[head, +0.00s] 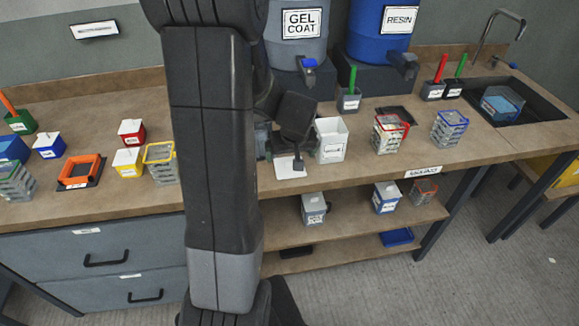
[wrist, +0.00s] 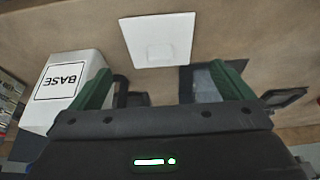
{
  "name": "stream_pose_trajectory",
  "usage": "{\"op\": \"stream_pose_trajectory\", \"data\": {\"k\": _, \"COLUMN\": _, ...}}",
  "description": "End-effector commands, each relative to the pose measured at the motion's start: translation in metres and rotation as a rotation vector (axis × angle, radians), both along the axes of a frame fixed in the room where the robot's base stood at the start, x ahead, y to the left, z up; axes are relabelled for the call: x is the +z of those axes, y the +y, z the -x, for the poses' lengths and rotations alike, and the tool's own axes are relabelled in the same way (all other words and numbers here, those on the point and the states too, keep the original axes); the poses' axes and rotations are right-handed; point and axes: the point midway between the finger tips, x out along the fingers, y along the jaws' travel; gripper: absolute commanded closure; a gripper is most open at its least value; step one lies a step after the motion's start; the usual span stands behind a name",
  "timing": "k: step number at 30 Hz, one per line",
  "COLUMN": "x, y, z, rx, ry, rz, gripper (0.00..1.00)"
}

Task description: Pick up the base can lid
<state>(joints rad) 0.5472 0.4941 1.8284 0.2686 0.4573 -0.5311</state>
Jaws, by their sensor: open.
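The base can lid, a white square plate with a small raised middle (wrist: 158,40), lies flat on the bench just beyond my fingertips in the wrist view. It also shows in the head view (head: 286,173), partly covered by my gripper. My gripper (wrist: 161,72) has two green fingers spread apart with nothing between them. In the head view my gripper (head: 287,152) is over the lid, mostly hidden by my arm. The white base can (wrist: 88,62), labelled BASE, stands beside the left finger in the wrist view. In the head view it is the open white can (head: 331,141) right of my gripper.
The gel coat drum (head: 295,45) and the resin drum (head: 378,40) stand behind. A red-rimmed basket (head: 388,135) and a blue-rimmed basket (head: 449,128) stand to the right. An orange tray (head: 80,170) and small bins are left. The bench front strip is bare.

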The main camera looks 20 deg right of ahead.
Motion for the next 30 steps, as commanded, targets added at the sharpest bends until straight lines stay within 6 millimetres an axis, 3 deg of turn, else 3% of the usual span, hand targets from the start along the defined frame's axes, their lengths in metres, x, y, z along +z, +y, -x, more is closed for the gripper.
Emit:
{"op": "stream_pose_trajectory", "data": {"k": 5, "x": -0.006, "y": -0.001, "z": -0.003, "rx": 0.001, "ry": 0.002, "rz": 0.000, "gripper": 0.00}}
{"op": "stream_pose_trajectory", "data": {"k": 18, "x": -0.047, "y": -0.004, "z": -0.019, "rx": 0.000, "ry": 0.002, "rz": 0.000, "gripper": 0.00}}
{"op": "stream_pose_trajectory", "data": {"k": 28, "x": -0.050, "y": -0.005, "z": -0.020, "rx": 0.000, "ry": 0.000, "rz": 0.000, "gripper": 0.00}}
{"op": "stream_pose_trajectory", "data": {"k": 30, "x": -0.050, "y": -0.005, "z": -0.020, "rx": 0.000, "ry": 0.000, "rz": 0.000, "gripper": 0.14}}
